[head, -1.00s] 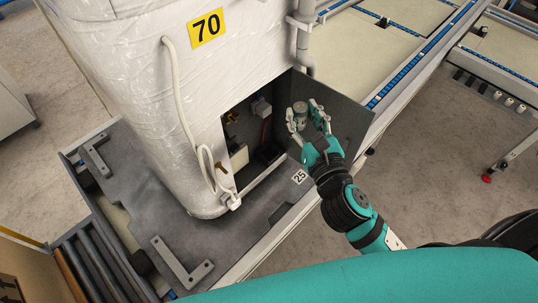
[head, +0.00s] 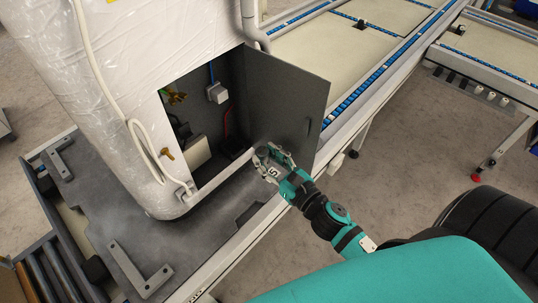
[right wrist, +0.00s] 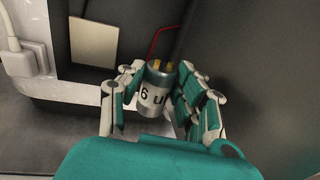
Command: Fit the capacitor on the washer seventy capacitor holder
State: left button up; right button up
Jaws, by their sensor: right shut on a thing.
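My right gripper (head: 270,158) is shut on the capacitor (head: 263,153), a grey cylinder, in front of the open panel of the washer (head: 100,80). In the right wrist view the capacitor (right wrist: 157,95) stands between the fingers, with "6 u" on its white label and brass terminals at its far end. The washer's opening shows a dark part with a red wire (head: 228,125) low inside, beside the open door. I cannot tell for sure whether it is the capacitor holder. My left gripper is not in view.
The grey door (head: 290,100) stands open just right of the opening. A white box (head: 217,93) and a cream part (head: 197,152) sit inside. A white hose (head: 130,125) hangs left of the opening. The washer stands on a grey pallet (head: 110,205).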

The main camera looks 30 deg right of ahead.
jog(key=w, duration=0.1)
jog(key=w+a, duration=0.1)
jog(key=shift+w, duration=0.4)
jog(key=w+a, duration=0.1)
jog(key=w, duration=0.2)
jog(key=w+a+f, duration=0.1)
jog(key=w, duration=0.1)
jog(key=w+a+b, duration=0.1)
jog(key=w, duration=0.2)
jog(key=shift+w+f, duration=0.3)
jog(key=shift+w, duration=0.05)
jog(key=shift+f+b, duration=0.6)
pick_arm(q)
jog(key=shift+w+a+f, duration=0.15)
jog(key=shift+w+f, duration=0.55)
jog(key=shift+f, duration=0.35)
pick_arm(e)
jog(key=shift+f, duration=0.1)
pick_arm(q)
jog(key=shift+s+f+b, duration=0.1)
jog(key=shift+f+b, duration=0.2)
jog(key=shift+b, duration=0.05)
pick_arm(e)
jog(key=shift+f, duration=0.25)
